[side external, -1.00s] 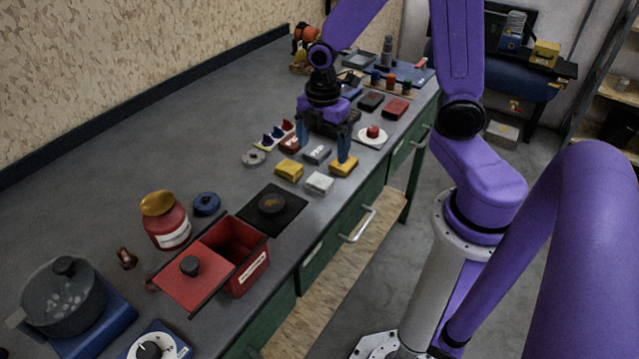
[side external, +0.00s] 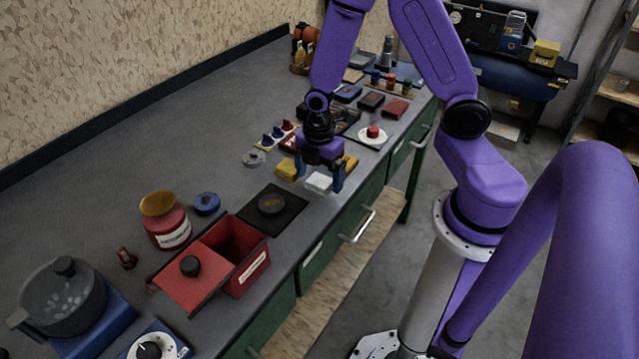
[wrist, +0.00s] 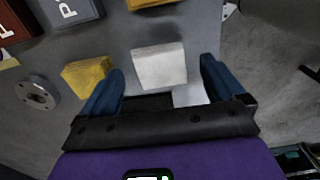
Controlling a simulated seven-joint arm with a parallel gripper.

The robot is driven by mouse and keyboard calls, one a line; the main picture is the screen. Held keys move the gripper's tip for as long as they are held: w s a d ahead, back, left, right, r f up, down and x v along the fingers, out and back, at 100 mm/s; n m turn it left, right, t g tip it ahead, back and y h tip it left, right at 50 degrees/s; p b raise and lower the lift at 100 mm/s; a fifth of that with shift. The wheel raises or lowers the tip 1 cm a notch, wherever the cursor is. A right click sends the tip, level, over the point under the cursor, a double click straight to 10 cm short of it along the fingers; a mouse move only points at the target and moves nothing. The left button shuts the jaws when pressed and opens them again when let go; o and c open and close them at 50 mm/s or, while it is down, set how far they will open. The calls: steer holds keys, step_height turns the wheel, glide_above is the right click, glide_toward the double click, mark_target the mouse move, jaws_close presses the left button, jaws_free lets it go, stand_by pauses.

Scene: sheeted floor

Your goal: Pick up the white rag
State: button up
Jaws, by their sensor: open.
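The white rag (side external: 319,183) is a small folded block lying on the grey worktop near its front edge. It also shows in the wrist view (wrist: 158,66), between and slightly beyond the fingertips. My gripper (side external: 319,177) is open over the rag, pointing down, with one finger to each side. In the wrist view my gripper (wrist: 161,72) has a clear gap between each finger and the rag. Whether the fingertips are above the rag or level with it is hard to tell. A second pale patch by the right finger is partly hidden by the gripper body.
A yellow folded cloth (side external: 286,169) lies close to the left finger; another yellow one (side external: 350,162) is behind. A grey ring (side external: 254,159) lies to the left.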

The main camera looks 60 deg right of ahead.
steer(key=shift+f, duration=0.4)
steer(key=c, duration=1.1)
steer(key=shift+r, duration=0.1)
steer(key=shift+c, duration=0.2)
steer(key=shift+r, duration=0.7)
steer(key=s+r, duration=1.1)
steer(key=s, duration=0.3)
steer(key=shift+a+r, duration=0.2)
steer(key=shift+r, duration=0.05)
